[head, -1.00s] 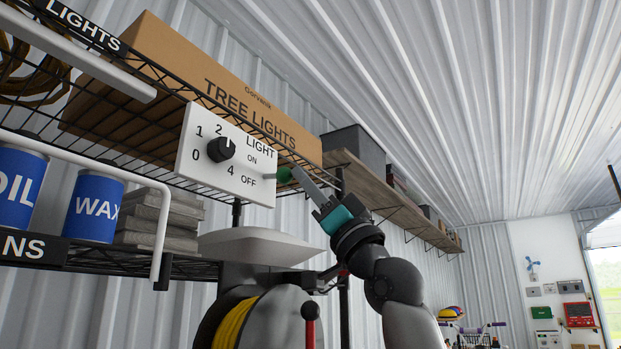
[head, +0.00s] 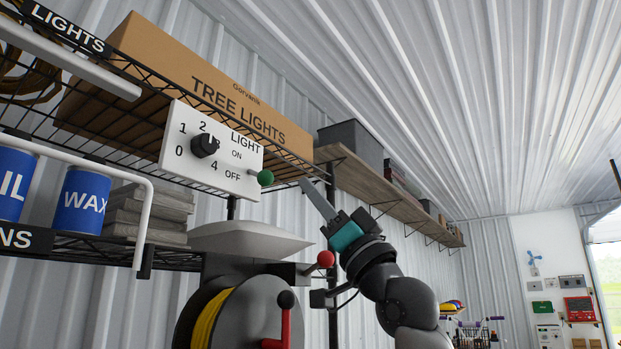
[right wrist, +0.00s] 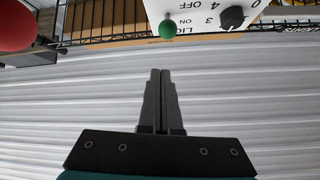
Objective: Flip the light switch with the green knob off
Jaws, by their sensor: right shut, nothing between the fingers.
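The light switch is a white panel (head: 190,172) with ON and OFF labels and a short lever ending in a green knob (head: 265,177). The lever sticks out from the panel's right side and slopes slightly down, with the knob about level with OFF. My right gripper (head: 304,183) is shut and empty, its fingertips to the right of the knob with a gap between. The right wrist view shows the shut fingers (right wrist: 160,72) below the green knob (right wrist: 167,29) and the panel (right wrist: 200,17), which appears upside down. My left gripper is not in view.
A black dial (head: 205,145) sits on the same panel. A wire shelf above holds a tree lights box (head: 210,85). Below are a hose reel (head: 245,315) and a red ball handle (head: 326,259) close to my right arm. A wooden shelf (head: 375,190) runs along the wall.

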